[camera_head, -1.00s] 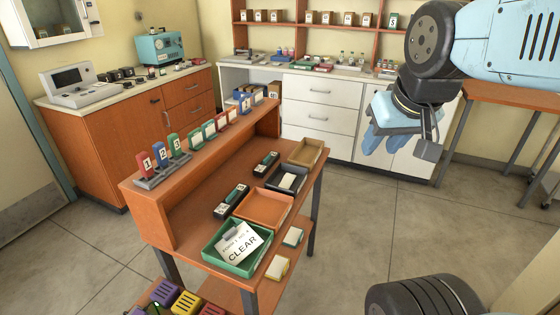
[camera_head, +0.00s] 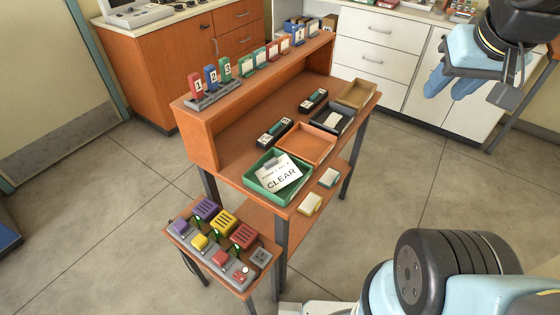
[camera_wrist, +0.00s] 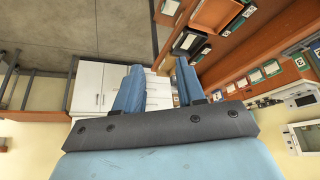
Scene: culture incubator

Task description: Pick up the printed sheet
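The printed sheet (camera_head: 283,177) is white with the word "CLEAR" in large print. It lies in the green tray (camera_head: 251,185) at the near end of the wooden desk, slightly tilted, with a grey clip-like piece at its upper edge. My gripper (camera_head: 436,88) is at the upper right in the head view, well away from the sheet and above the floor. In the wrist view its two blue fingers (camera_wrist: 158,78) are apart with nothing between them. The sheet cannot be made out in the wrist view.
An orange tray (camera_head: 322,154), a black tray (camera_head: 349,125) and a tan tray (camera_head: 371,94) continue along the desk (camera_head: 232,160). A raised shelf with numbered holders runs behind. A small stand (camera_head: 186,243) with coloured blocks is at the near left. The floor right of the desk is clear.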

